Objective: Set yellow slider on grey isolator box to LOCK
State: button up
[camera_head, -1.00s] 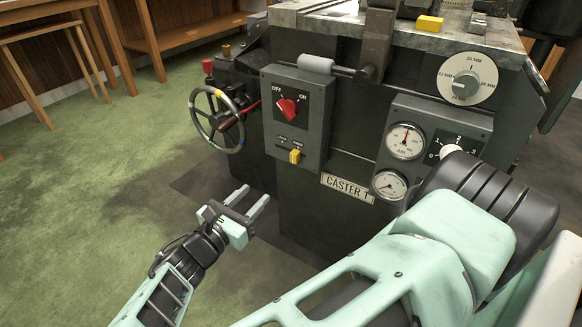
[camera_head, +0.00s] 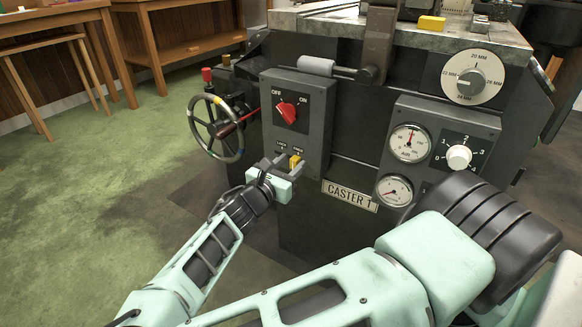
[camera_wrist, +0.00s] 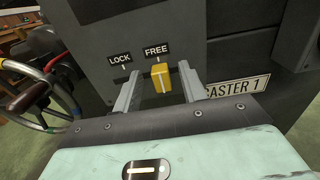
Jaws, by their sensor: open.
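The grey isolator box (camera_head: 302,118) is on the front of the caster, with a red rotary switch (camera_head: 288,111) marked OFF and ON. The yellow slider (camera_head: 295,162) is low on the box. In the wrist view the slider (camera_wrist: 162,78) stands under the FREE label (camera_wrist: 156,50), to the right of the LOCK label (camera_wrist: 119,59). My gripper (camera_head: 281,163) is open at the lower part of the box. In the wrist view its fingers (camera_wrist: 160,88) lie on either side of the slider, with gaps visible. Whether a finger touches it I cannot tell.
A handwheel (camera_head: 215,128) stands left of the box. The CASTER 1 plate (camera_head: 350,195) is just right of my gripper. Gauges (camera_head: 409,143) and a numbered knob (camera_head: 459,157) are further right. Green floor at left is clear.

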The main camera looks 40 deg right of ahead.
aim_at(280, 150)
jog(key=shift+w+d, duration=0.2)
jog(key=shift+d, duration=0.3)
grip_shut()
jog(key=shift+w+a+r+p, duration=0.2)
jog(key=shift+w+p, duration=0.2)
jog(key=shift+p, duration=0.15)
jog(key=w+p, duration=0.1)
jog(key=w+a+p, duration=0.1)
jog(key=w, duration=0.1)
jog(key=shift+w+a+p, duration=0.1)
jog(key=shift+w+p, duration=0.1)
jog(key=shift+p, duration=0.15)
jog(key=shift+w+a+f, duration=0.2)
jog(key=shift+w+a, duration=0.05)
jog(key=shift+w, duration=0.25)
grip_release()
